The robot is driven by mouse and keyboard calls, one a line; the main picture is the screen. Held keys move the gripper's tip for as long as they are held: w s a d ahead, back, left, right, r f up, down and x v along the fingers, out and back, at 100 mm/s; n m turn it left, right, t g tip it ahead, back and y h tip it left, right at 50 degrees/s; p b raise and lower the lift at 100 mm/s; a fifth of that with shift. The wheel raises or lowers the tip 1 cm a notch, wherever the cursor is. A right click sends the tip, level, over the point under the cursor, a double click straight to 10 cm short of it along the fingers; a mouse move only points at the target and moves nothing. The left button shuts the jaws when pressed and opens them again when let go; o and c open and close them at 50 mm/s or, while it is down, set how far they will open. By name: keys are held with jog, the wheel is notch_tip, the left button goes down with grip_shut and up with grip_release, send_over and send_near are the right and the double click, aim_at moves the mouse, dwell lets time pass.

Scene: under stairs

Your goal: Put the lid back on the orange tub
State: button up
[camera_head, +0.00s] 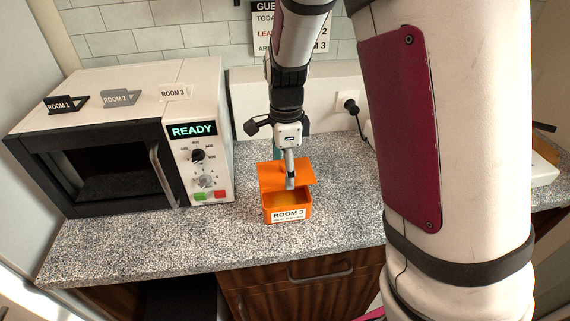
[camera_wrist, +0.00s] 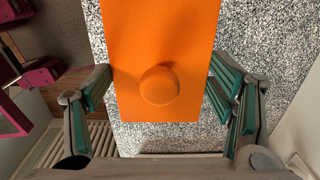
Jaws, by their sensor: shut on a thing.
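The orange tub (camera_head: 288,214), labelled ROOM 3, stands on the speckled counter with its top partly uncovered; something yellow-orange shows inside. The flat orange lid (camera_head: 272,177) is above the tub's back part. In the wrist view the lid (camera_wrist: 160,35) fills the middle, with a round orange knob (camera_wrist: 159,85) on it. My gripper (camera_head: 290,180) is shut on the lid. In the wrist view my gripper's fingers (camera_wrist: 160,90) are at two opposite edges, with the knob between them. The tub is hidden in the wrist view. I cannot tell whether lid and tub touch.
A microwave (camera_head: 216,135) reading READY stands left of the tub, with ROOM 1, ROOM 2 and ROOM 3 signs (camera_head: 118,97) on top. A wall socket with a plug (camera_head: 349,104) is behind.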

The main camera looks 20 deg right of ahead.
notch_tip(320, 180, down, 4)
jog(key=shift+w+r+b, duration=0.1)
jog(key=shift+r+b, duration=0.05)
jog(key=shift+b, duration=1.1)
jog(key=shift+f, duration=0.75)
jog(key=shift+f+p, duration=0.15)
jog(key=shift+p, duration=0.25)
jog(key=shift+f, duration=0.65)
jog(key=o, duration=1.4)
jog(key=shift+r+p, duration=1.8)
jog(key=shift+r, duration=1.25)
